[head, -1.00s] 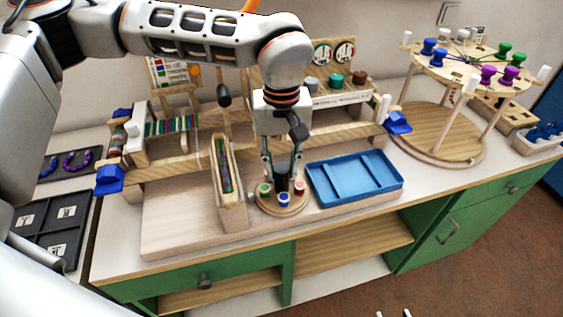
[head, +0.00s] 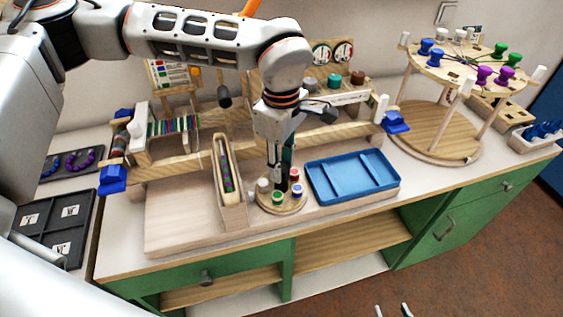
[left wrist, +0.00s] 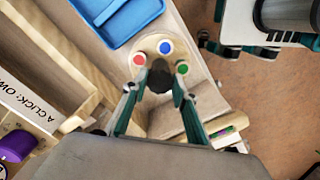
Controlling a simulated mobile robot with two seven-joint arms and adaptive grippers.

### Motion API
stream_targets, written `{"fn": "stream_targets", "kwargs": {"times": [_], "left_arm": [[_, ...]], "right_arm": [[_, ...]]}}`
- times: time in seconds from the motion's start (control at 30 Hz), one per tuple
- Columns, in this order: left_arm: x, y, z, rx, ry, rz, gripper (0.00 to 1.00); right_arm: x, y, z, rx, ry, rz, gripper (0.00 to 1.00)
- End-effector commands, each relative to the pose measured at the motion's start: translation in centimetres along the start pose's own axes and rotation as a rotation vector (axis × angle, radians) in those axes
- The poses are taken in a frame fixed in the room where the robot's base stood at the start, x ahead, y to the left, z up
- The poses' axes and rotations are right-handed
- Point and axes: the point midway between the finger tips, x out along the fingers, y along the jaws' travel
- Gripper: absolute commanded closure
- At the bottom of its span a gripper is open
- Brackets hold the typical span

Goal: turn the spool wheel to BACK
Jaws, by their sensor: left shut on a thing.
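The spool wheel (head: 268,206) is a small round wooden disc at the front of the board. Green (head: 277,198), blue (head: 297,191), red (head: 295,174) and pale grey (head: 263,185) spools stand around its rim. My left gripper (head: 283,180) points down over the disc, shut on the dark centre knob, which shows between its fingers in the left wrist view (left wrist: 160,80). The wheel's own marks are too small or hidden to read. My right gripper (head: 392,311) shows only its fingertips at the bottom edge, apart and empty, away from the wheel.
A blue tray (head: 351,196) lies close right of the wheel. A narrow wooden box (head: 234,212) of coloured beads stands close left. A wooden loom beam (head: 175,167) runs behind. A round spool stand (head: 437,143) is at the right.

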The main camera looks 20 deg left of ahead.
Motion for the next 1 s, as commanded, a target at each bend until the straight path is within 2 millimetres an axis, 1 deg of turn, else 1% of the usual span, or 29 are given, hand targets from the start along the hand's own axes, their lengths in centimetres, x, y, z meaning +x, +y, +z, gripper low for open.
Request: {"fn": "stream_targets", "kwargs": {"times": [0.27, 1.0], "left_arm": [[-0.1, 0.1, -0.1, -0.262, 0.000, 0.003, 0.94], [-0.1, 0.1, -0.1, -0.966, 0.000, 0.003, 0.94]], "right_arm": [[0.0, 0.0, 0.1, 0.000, -0.001, 0.000, 0.60], [0.3, -0.2, 1.1, 0.002, -0.012, -0.002, 0.60]]}}
